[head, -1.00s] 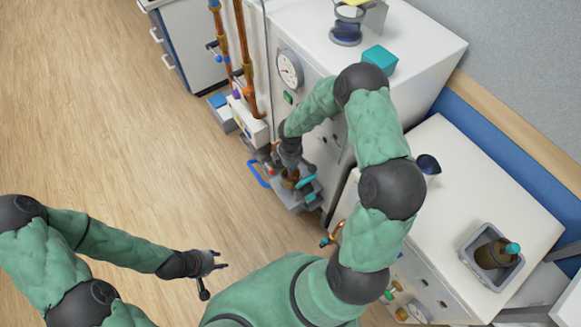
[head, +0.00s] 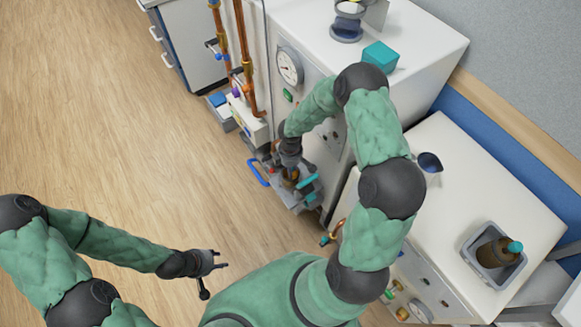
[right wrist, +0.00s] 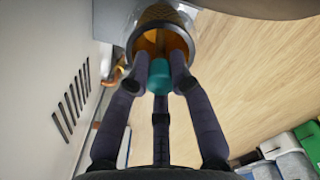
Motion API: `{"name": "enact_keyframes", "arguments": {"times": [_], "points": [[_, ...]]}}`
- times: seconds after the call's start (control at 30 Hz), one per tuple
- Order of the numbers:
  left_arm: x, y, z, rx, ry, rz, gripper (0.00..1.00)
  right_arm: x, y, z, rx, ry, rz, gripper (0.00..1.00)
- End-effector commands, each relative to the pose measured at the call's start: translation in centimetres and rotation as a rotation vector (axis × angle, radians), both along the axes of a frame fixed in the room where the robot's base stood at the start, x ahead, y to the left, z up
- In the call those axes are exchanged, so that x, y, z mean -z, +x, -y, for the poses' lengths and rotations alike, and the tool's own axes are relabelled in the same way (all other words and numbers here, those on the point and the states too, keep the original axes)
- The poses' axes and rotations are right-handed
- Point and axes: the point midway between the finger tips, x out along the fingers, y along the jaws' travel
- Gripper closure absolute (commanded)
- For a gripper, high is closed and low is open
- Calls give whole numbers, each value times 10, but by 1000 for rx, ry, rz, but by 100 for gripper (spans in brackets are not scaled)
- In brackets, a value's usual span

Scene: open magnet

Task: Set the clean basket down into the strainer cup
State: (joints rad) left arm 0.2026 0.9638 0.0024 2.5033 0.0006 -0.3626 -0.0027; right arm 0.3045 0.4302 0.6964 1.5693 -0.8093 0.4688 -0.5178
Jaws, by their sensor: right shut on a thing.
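My right gripper (right wrist: 160,84) is shut on the teal knob (right wrist: 159,72) of the clean basket. The basket (right wrist: 150,40) shows in the right wrist view as a brown mesh body with an orange inside. A grey metal rim, seemingly the strainer cup (right wrist: 194,22), surrounds the basket's far side; how deep the basket sits I cannot tell. In the head view my right gripper (head: 290,163) points down over the brown basket (head: 288,176), at the low grey fixture beside the white machine; the arm partly hides the cup. My left gripper (head: 214,276) is open and empty above the floor.
The white machine (head: 300,90) with a gauge stands behind the fixture. Teal handles (head: 306,184) and a blue handle (head: 257,173) flank the cup. A grey tray (head: 473,263) with another brown, teal-topped basket (head: 494,252) stands on the right cabinet. The floor at left is clear.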

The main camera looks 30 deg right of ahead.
Motion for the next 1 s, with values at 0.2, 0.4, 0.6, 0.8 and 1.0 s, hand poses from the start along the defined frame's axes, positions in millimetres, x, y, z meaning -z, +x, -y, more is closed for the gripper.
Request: {"name": "enact_keyframes", "arguments": {"times": [0.2, 0.4, 0.6, 0.8, 1.0], "points": [[4, 0, 0, 0, 0, 0, 60, 4, 0, 0, 0, 0, 0, 100], [7, 0, 0, 0, 0, 0, 60, 9, 0, 0, 0, 0, 0, 100], [11, 0, 0, 0, 0, 0, 60, 13, 0, 0, 0, 0, 0, 100], [14, 0, 0, 0, 0, 0, 60, 17, 0, 0, 0, 0, 0, 100], [18, 0, 0, 0, 0, 0, 60, 22, 0, 0, 0, 0, 0, 100]]}}
